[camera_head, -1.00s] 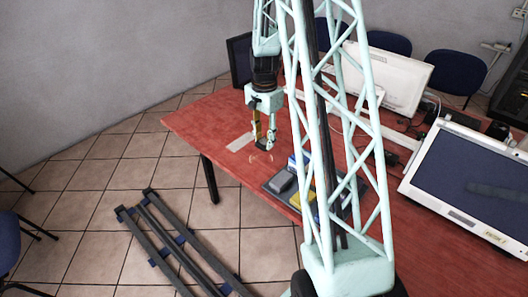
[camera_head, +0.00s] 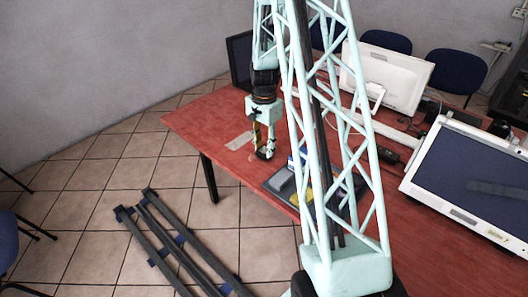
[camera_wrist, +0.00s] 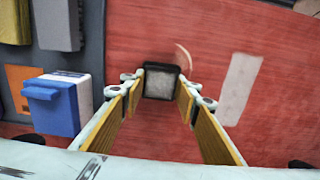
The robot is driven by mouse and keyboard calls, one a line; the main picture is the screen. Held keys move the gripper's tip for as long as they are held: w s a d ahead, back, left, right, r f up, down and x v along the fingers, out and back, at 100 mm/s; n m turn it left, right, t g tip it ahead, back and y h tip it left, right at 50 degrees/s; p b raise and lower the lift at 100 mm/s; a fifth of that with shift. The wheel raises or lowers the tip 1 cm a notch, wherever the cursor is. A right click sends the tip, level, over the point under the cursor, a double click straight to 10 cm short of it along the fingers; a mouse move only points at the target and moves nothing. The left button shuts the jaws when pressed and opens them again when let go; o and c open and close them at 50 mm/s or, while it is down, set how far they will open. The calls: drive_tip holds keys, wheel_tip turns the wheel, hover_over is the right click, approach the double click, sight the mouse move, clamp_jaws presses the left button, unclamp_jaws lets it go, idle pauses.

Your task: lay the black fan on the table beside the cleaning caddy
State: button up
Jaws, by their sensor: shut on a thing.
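My gripper (camera_head: 265,150) is over the red table, to the left of the dark caddy. In the wrist view my gripper (camera_wrist: 160,82) is shut on the black fan (camera_wrist: 160,81), a small square with a black frame and a grey face. The fan also shows as a dark shape at the fingertips in the head view (camera_head: 266,154). I cannot tell if it touches the table. The cleaning caddy seems to be the dark grey tray (camera_wrist: 95,45) at the left of the wrist view, apart from the fan. My arm hides part of it in the head view.
A pale strip (camera_wrist: 239,88) lies on the red table (camera_wrist: 280,120), right of the fan. Bare table surrounds the fan. Monitors stand further right.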

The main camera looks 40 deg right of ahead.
sight(264, 150)
drive_tip(key=shift+f, duration=0.7)
drive_tip(key=shift+f, duration=0.2)
drive_tip(key=o, duration=0.9)
drive_tip(key=shift+c, duration=0.2)
drive_tip(key=shift+r, duration=0.25)
wheel_tip(264, 150, up, 12)
drive_tip(key=p, duration=0.2)
